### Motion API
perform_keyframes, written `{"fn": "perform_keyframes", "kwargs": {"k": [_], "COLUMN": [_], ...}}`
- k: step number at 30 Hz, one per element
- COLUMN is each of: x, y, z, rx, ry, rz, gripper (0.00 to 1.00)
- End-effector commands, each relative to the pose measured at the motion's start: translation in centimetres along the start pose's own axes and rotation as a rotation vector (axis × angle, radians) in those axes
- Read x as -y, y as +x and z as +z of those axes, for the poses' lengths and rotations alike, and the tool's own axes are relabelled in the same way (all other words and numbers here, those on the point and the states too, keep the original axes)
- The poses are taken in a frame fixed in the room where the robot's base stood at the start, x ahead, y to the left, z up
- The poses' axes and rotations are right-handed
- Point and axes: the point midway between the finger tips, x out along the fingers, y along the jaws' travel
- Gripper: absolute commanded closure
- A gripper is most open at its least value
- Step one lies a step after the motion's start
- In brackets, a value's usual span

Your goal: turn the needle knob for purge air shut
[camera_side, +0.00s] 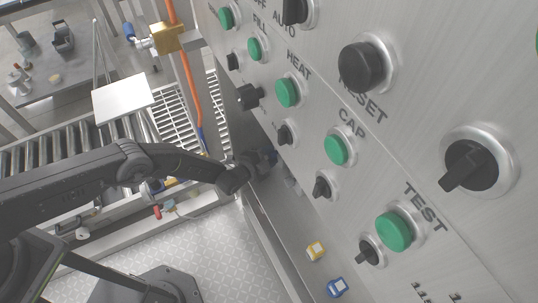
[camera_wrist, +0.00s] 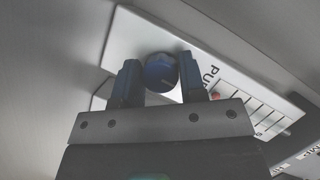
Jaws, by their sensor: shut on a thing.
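The dark blue round knob (camera_wrist: 161,70) stands on a white label plate (camera_wrist: 128,34) in the wrist view. Lettering starting "PU" shows beside the knob, partly hidden by a finger. My gripper (camera_wrist: 157,78) has one dark blue finger on each side of the knob and is shut on it. The right finger looks close against the knob; a narrow light gap shows low beside it. In the side view my gripper (camera_side: 262,158) is small at the lower left edge of the steel panel, and the knob cannot be made out there.
The steel panel (camera_side: 420,120) with green buttons and black selector switches fills the right of the side view. A yellow square fitting (camera_side: 316,251) and a blue one (camera_side: 337,287) sit at its lower part. A roller conveyor (camera_side: 60,150) lies left, behind my arm.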

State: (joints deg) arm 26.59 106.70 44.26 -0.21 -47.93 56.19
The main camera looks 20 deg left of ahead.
Motion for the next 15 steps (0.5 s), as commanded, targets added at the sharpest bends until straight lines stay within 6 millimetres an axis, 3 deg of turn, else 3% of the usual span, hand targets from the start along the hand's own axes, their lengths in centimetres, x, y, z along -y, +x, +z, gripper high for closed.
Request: {"fn": "perform_keyframes", "kwargs": {"k": [11, 12, 15], "x": [0.07, 0.07, 0.06], "y": [0.04, 0.04, 0.03], "z": [-0.08, -0.08, -0.07], "rx": [-0.002, -0.002, -0.002], "ry": [0.006, 0.006, 0.006], "rz": [-0.003, -0.003, -0.003], "gripper": [0.86, 0.60, 0.51]}}
